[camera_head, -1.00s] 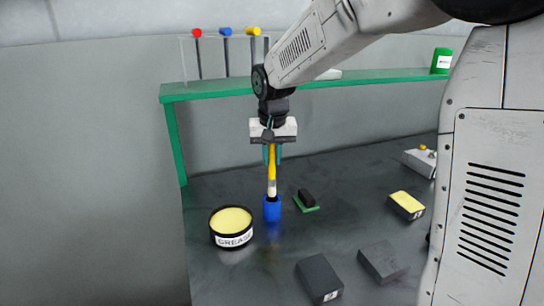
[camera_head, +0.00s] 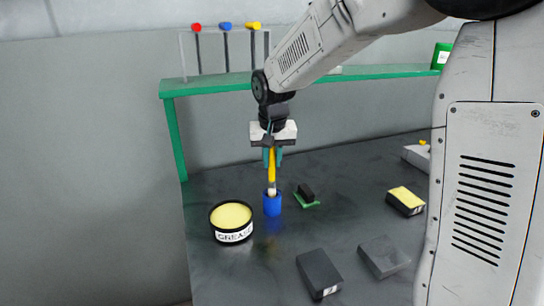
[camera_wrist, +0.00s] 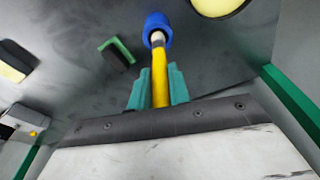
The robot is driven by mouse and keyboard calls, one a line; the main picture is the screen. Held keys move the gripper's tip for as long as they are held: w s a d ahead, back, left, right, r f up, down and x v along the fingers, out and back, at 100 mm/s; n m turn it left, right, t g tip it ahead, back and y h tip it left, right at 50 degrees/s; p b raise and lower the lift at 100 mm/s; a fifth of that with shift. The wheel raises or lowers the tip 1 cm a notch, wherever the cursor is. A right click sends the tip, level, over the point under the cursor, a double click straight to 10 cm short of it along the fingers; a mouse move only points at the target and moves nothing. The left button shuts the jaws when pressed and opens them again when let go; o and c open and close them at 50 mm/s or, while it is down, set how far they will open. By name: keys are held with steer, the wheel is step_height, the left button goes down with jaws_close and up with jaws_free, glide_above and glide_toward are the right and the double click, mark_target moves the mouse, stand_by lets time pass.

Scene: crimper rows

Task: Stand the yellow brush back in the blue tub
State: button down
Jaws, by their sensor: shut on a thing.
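The yellow brush (camera_head: 272,168) is upright in my gripper (camera_head: 272,158), which is shut on its handle. The brush's pale lower end is at the mouth of the blue tub (camera_head: 272,205) and seems to reach into it; its tip is hidden by the tub wall. In the wrist view the yellow handle (camera_wrist: 159,80) runs between the teal fingers of my gripper (camera_wrist: 158,85) toward the blue tub (camera_wrist: 157,24). The tub stands upright on the dark table.
A grease tin (camera_head: 231,222) stands close left of the tub. A green-and-black block (camera_head: 306,196) lies close right. Dark blocks (camera_head: 320,275) and a yellow-topped block (camera_head: 405,200) lie further right. A green shelf (camera_head: 210,87) runs behind.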

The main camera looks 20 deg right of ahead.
mark_target(273, 164)
steer(key=shift+f, duration=2.4)
steer(key=c, duration=1.2)
jaws_free()
steer(key=shift+c, duration=0.2)
steer(key=r, duration=0.5)
steer(key=s+r, duration=0.1)
steer(key=r, duration=0.1)
steer(key=shift+s+a+r, duration=0.1)
steer(key=shift+a+r, duration=0.05)
steer(key=shift+r, duration=0.15)
steer(key=s+d+r+n, duration=0.1)
steer(key=s, duration=1.5)
steer(key=s+d+r+n, duration=0.1)
steer(key=s+d+n, duration=0.1)
steer(key=s, duration=1.4)
steer(key=shift+s+d+r, duration=0.2)
steer(key=shift+d, duration=0.05)
